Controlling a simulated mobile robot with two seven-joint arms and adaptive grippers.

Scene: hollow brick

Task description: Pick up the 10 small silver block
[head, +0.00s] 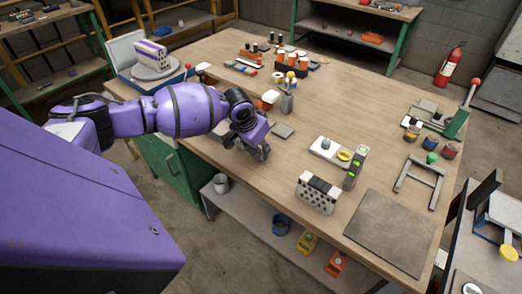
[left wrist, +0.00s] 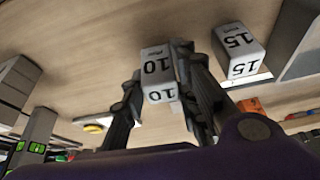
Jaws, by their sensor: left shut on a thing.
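The small silver block marked 10 (left wrist: 158,68) is between the two fingers of my left gripper (left wrist: 157,90) in the left wrist view. The gripper is shut on it, and its number appears upside down there. A similar silver block marked 15 (left wrist: 238,52) stands apart, just right of the fingers in that view. In the head view my left gripper (head: 258,150) points down at the near left edge of the wooden table (head: 230,52); the 10 block is hidden there. I cannot tell whether the block is clear of the table. My right gripper is not in view.
Further right are a white tray (head: 322,152), a spirit level (head: 355,168), a hollow brick (head: 317,195) and a large grey plate (head: 390,232). Orange-topped containers (head: 290,60) stand behind.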

